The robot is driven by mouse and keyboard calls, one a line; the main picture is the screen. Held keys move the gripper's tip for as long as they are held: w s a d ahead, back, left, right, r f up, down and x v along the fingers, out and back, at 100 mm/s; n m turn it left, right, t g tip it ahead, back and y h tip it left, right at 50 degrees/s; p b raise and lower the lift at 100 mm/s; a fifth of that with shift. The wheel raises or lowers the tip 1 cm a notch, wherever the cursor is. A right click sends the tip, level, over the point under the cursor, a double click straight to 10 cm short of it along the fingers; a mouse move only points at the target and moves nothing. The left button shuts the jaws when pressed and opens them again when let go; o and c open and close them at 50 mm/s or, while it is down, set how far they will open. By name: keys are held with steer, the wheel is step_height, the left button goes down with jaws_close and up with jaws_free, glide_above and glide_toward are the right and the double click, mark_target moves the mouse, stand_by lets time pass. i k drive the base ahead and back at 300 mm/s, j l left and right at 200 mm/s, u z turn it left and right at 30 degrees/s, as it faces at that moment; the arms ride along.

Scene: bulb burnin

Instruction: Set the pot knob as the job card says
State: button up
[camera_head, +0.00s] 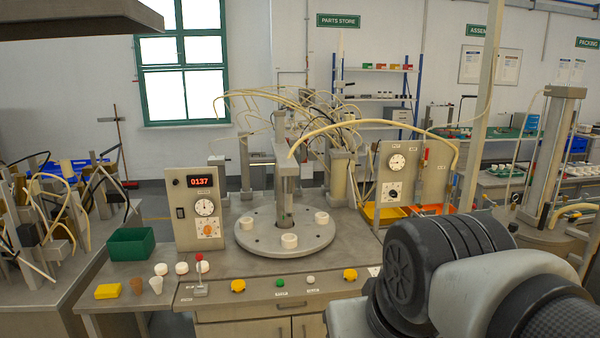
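A grey control panel (180,237) stands upright on the bench left of the round table. It has a red display (201,181) reading 0137, a round gauge (205,207) and a knob on an orange plate (209,229). A second panel (382,169) behind the table at right has a gauge (397,161) and a knob on a white plate (392,192). I cannot tell which is the pot knob, nor read either setting. No job card is clearly legible. My arm fills the lower right; my gripper is out of view.
The round table (262,243) carries several white cups below a central column. A red-topped lever (200,277), yellow buttons (238,286) and small buttons line the bench's front. A green bin (131,244), white-topped pieces and a yellow block (108,291) are at left.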

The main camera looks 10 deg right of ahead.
mark_target(392, 193)
steer(key=i+l+z, duration=0.15)
steer(key=l, duration=0.3)
steer(key=i+l+z, duration=0.35)
steer(key=i+l, duration=0.25)
steer(key=l, duration=0.2)
steer(key=i+j, duration=0.2)
steer(key=i, duration=0.15)
steer(key=i+j+z, duration=0.1)
steer(key=i+j, duration=0.15)
steer(key=i, duration=0.15)
